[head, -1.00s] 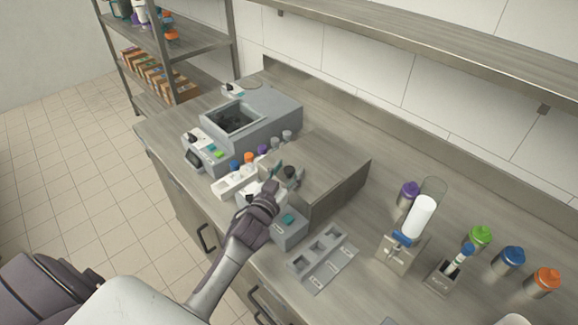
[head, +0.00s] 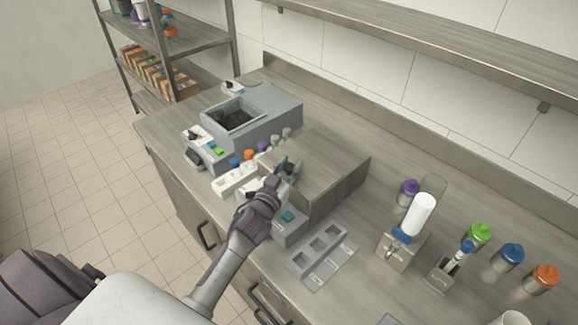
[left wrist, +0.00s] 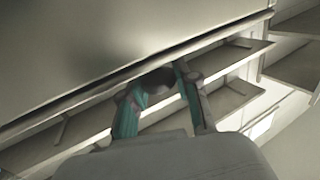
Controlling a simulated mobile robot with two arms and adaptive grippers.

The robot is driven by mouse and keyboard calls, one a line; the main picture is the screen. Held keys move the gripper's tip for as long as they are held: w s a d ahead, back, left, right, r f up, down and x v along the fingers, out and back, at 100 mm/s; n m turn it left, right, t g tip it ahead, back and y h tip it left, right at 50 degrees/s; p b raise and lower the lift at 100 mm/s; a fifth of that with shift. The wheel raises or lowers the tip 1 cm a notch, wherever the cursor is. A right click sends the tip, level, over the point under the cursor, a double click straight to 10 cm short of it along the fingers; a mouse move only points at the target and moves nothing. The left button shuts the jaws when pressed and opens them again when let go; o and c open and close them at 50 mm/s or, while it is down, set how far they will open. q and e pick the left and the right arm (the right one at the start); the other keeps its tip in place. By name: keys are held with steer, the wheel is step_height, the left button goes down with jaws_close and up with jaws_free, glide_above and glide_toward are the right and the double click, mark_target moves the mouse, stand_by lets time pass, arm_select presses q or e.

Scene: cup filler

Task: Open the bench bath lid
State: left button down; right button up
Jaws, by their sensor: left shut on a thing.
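The bench bath (head: 325,188) is a grey box with a flat brushed-metal lid (head: 322,152), in the middle of the counter in the head view. The lid looks level and closed. My left gripper (head: 285,170) is at the lid's front left edge, shut on what looks like the dark lid handle, mostly hidden by the fingers. In the left wrist view, the teal-padded fingers (left wrist: 158,98) sit on either side of a dark piece below the edge of a broad plain panel. My right gripper is not in view.
A grey machine with an open well (head: 262,112) stands behind left. A white rack (head: 232,180) and several coloured caps lie between. A slotted grey tray (head: 322,257) is in front. A dispenser stand (head: 398,250) and several capped bottles stand right. A wall shelf (head: 430,50) runs above.

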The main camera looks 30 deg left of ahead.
arm_select(q)
steer(key=shift+w+d+b, duration=0.25)
steer(key=shift+w+d, duration=0.1)
steer(key=shift+w, duration=0.55)
steer(key=shift+w+d+b, duration=0.25)
steer(key=shift+w+d, duration=0.05)
steer(key=shift+w, duration=0.55)
steer(key=c, duration=0.9)
jaws_free()
steer(key=shift+o, duration=0.2)
steer(key=shift+s, duration=0.1)
steer(key=s, duration=1.2)
steer(key=shift+d, duration=0.3)
